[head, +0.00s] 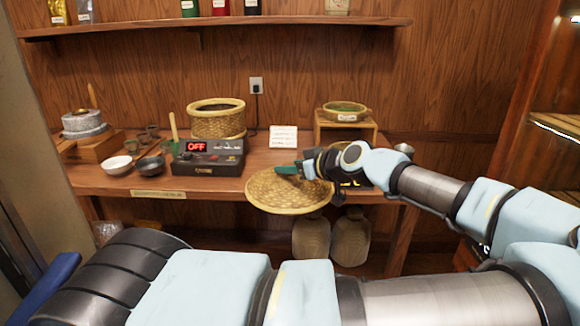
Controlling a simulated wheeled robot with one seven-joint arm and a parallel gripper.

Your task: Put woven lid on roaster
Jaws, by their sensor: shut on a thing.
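The woven lid (285,196) is a round tan basketwork disc, held out in front of the table's front edge. My gripper (288,170) is shut on the lid near its far, upper side; the exact grip is partly hidden by its dark fingers. The roaster has a woven drum (217,125) with an open top and dark inside, standing at the back of the table. A black control box (208,160) with a red "OFF" display stands in front of the drum. The lid is to the right of and nearer than the drum, apart from it.
The wooden table (250,165) also bears a stone mill (84,124), a white bowl (119,165), a dark bowl (150,166) and a white card (283,137). A wooden stand (345,132) with a shallow basket (345,112) is at right. A shelf (220,22) runs above.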

